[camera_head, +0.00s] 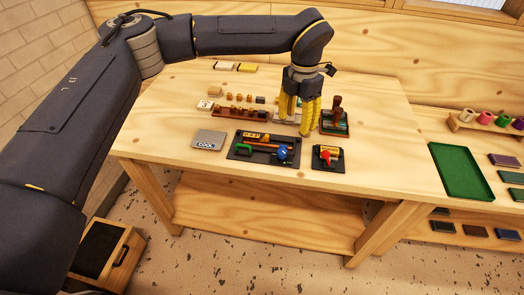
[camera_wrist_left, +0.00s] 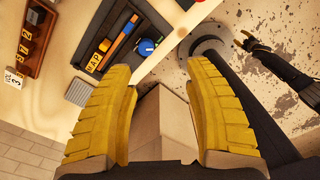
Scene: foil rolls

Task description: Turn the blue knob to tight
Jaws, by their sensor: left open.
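The round blue knob (camera_head: 283,153) sits at the right end of a dark hot-stamping machine base (camera_head: 240,152) on the wooden table. It also shows in the left wrist view (camera_wrist_left: 146,47), near the top. My left gripper (camera_head: 307,132) is open and empty, with its yellow fingers pointing down above the table. It is behind and right of the knob, apart from it. In the left wrist view the two fingers (camera_wrist_left: 163,105) stand wide apart. My right gripper (camera_wrist_left: 246,41) shows small at the upper right of that view; its jaw state is unclear.
A small black unit with a red handle (camera_head: 326,156) is right of the knob. A green-based stamp with a brown handle (camera_head: 336,115) stands close behind it. A grey COOL plate (camera_head: 208,140) lies at the left. The table's front strip is clear.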

